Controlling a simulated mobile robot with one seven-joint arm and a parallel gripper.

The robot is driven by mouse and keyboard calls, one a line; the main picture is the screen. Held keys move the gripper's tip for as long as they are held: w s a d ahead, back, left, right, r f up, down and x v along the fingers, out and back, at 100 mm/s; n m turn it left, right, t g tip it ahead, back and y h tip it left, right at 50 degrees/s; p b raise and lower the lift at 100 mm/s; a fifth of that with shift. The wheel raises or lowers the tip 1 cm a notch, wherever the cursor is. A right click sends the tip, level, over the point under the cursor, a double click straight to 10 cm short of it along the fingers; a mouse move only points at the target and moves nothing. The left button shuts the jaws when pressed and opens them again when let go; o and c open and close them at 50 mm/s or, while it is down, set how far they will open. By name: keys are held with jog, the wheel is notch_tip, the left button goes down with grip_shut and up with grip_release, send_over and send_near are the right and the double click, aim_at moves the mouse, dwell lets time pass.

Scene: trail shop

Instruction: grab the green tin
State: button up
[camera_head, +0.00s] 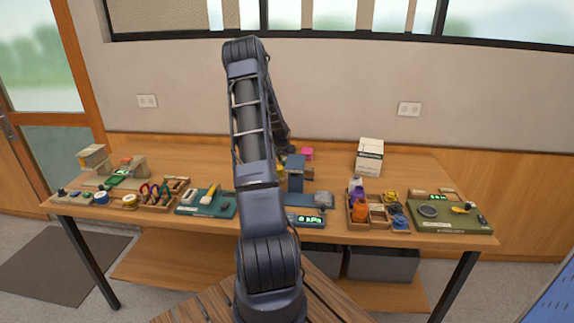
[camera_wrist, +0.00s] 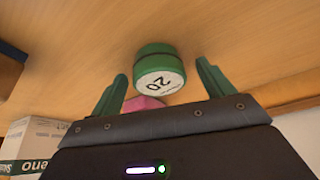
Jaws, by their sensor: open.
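The green tin (camera_wrist: 155,52) stands on the wooden table in the wrist view, with a pale lid or label face marked with dark figures. My gripper (camera_wrist: 162,70) is open, with one green finger to each side of the tin's near side. The tin lies ahead of the gap between the fingertips, and I see no contact. In the head view my arm covers the middle of the table, and I cannot make out the tin or my fingertips there.
A pink block (camera_wrist: 143,104) lies near the tin and also shows in the head view (camera_head: 307,153). A white box (camera_head: 369,157) stands at the back right. Trays of small goods, such as the orange bottle's wooden tray (camera_head: 377,226), line the table's front.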

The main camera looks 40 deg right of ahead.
jog(key=shift+c, duration=0.2)
jog(key=c, duration=1)
